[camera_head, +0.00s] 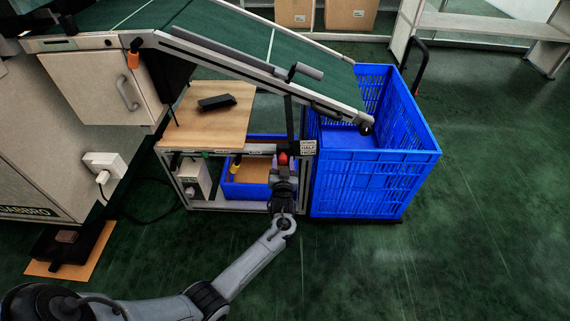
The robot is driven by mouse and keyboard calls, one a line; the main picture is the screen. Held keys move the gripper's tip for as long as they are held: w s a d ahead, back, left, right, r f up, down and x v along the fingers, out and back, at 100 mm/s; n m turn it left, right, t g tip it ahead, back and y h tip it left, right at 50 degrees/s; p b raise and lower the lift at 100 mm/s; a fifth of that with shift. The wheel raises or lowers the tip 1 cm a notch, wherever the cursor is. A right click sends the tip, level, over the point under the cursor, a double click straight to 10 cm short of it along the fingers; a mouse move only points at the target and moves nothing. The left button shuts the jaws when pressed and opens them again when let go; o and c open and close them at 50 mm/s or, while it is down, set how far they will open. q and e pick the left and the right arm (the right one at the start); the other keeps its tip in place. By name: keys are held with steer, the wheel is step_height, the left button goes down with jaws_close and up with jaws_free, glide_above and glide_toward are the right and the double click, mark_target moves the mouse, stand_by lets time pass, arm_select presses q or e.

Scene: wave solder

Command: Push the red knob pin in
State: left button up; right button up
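The red knob pin (283,159) shows as a small red spot on the front frame of the workbench, beside a small white label sign (308,147). My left gripper (283,167) is at the end of the arm reaching up from the lower left. Its tip is right at the red knob and covers part of it. I cannot tell whether the fingers touch the knob or how far apart they are. How far the pin sticks out is hidden. My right gripper is not in view.
A large blue crate (408,157) stands just right of the gripper. A sloped green conveyor (235,35) passes above. A wooden shelf (212,128) holds a black object (217,102). A smaller blue bin (240,190) sits below. The floor to the right is clear.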

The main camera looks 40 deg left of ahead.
arm_select(q)
steer(key=shift+o, duration=0.5)
steer(key=shift+w+r, duration=0.1)
steer(key=shift+s+d+p, duration=0.35)
steer(key=shift+s+p, duration=0.05)
steer(key=p+v, duration=0.4)
steer(key=v, duration=0.5)
steer(key=shift+s+d+p, duration=0.2)
steer(key=shift+s+p, duration=0.1)
steer(key=shift+p, duration=0.1)
